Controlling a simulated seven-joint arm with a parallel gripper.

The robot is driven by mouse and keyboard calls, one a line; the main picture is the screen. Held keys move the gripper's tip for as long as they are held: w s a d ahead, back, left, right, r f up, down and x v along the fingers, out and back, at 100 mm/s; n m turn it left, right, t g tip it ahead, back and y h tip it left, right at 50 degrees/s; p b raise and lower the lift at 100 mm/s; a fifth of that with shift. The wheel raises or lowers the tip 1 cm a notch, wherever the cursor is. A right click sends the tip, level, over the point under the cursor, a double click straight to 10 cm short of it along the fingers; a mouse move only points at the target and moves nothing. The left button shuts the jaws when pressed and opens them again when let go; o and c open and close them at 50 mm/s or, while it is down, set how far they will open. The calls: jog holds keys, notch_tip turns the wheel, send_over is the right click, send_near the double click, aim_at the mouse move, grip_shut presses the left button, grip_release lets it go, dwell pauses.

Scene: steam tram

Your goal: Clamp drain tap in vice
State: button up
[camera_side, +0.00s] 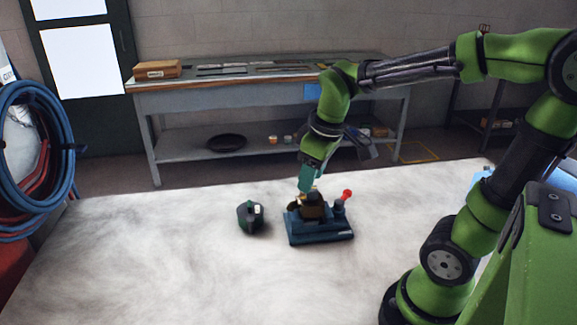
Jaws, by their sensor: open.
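The blue vice (320,235) stands on the pale worktop, with a red ball (347,194) on its handle at the right. A small brown, brass-like piece, which looks like the drain tap (312,210), sits upright at the top of the vice. Whether the jaws grip it is too small to tell. My gripper (307,190) points down right over this piece, its fingertips at or just above its top. It is open; the gap between its fingers is hard to see from here.
A dark round holder (251,217) with green and white marks stands just left of the vice. The worktop (140,250) is clear in front and to the left. A grey bench (255,97) with a wooden box (158,69) stands behind.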

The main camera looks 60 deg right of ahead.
aim_at(344, 195)
jog(key=w+d+n+g+h, duration=0.1)
jog(key=d+n+g+h, duration=0.15)
jog(key=d+n, duration=0.45)
jog(key=w+d+n+g+h, duration=0.2)
jog(key=d+n+g, duration=0.1)
jog(key=n, duration=0.7)
jog(key=shift+y, duration=0.25)
jog(key=x, duration=1.6)
jog(key=shift+w+d, duration=0.15)
jog(key=shift+w, duration=0.05)
jog(key=shift+r, duration=0.1)
grip_shut()
